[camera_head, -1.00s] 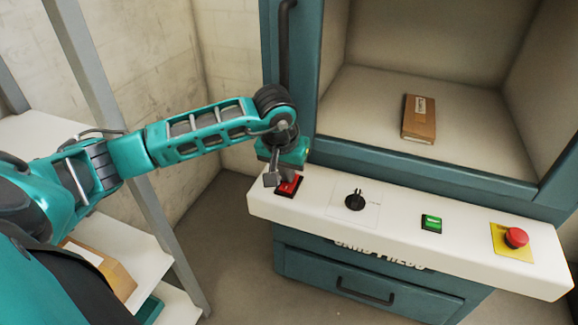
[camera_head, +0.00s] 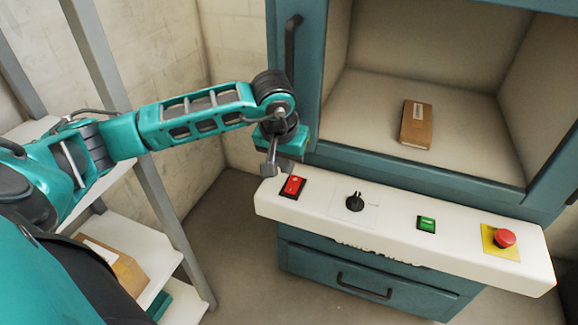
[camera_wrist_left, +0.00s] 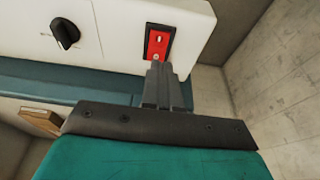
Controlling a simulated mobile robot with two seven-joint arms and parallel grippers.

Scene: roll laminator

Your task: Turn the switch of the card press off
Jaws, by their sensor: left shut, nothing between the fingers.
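The card press (camera_head: 300,70) is a teal cabinet with a white control panel (camera_head: 325,208) along its front. A red rocker switch (camera_head: 292,187) in a black frame sits at the panel's left end. It also shows in the left wrist view (camera_wrist_left: 158,43), with white marks on its face. My left gripper (camera_head: 268,170) is shut and empty, just behind and left of the switch in the head view. In the left wrist view its fingertips (camera_wrist_left: 158,68) reach the switch's lower edge; I cannot tell whether they touch. My right gripper is not in view.
On the panel are a black rotary knob (camera_head: 354,202), a green switch (camera_head: 427,224) and a red emergency button (camera_head: 504,238) on yellow. A brown box (camera_head: 416,124) lies inside the open press chamber. A shelf with a carton (camera_head: 122,268) stands at left.

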